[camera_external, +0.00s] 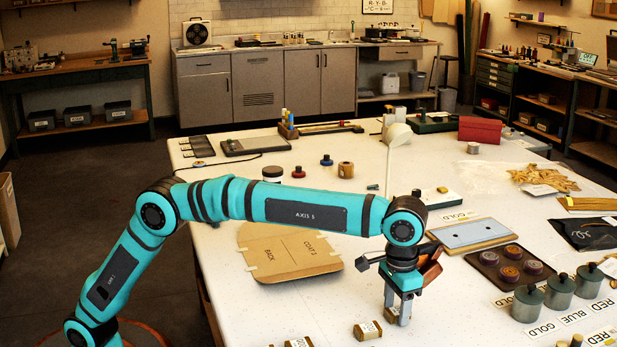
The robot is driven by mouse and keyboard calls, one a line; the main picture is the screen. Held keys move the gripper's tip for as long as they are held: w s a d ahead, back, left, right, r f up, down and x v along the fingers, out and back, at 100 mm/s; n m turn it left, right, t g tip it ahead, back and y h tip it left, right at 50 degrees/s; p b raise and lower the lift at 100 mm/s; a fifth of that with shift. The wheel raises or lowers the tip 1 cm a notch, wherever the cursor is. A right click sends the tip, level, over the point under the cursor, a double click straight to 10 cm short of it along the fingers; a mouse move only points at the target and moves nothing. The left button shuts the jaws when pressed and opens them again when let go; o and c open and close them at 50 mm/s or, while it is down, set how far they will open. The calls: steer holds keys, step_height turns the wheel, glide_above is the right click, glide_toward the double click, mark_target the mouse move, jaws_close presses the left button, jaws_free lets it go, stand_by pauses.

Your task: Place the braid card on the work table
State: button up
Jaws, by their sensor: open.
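My gripper (398,318) points down, low over the white work table (215,205), right of the table's middle in this view. Its jaws are open. A small tan piece shows close to the fingertips; I cannot tell whether it lies between them or is part of the gripper. Two small gold-brown blocks with pale labels, one at left (299,342) and one at right (368,330), lie on the table left of the gripper. Either may be a braid card, but the labels are too small to read.
A tan card pattern marked BACK (289,252) lies left of my gripper. A blue-grey plate (468,235), a brown tray of round pieces (510,267) and grey-green lidded pots (559,291) stand to the right. A white lamp (398,134) rises behind. Bare table lies left of the pattern.

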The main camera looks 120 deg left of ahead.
mark_target(397, 311)
step_height(397, 311, up, 12)
steer(key=shift+r, duration=0.15)
stand_by(0.5)
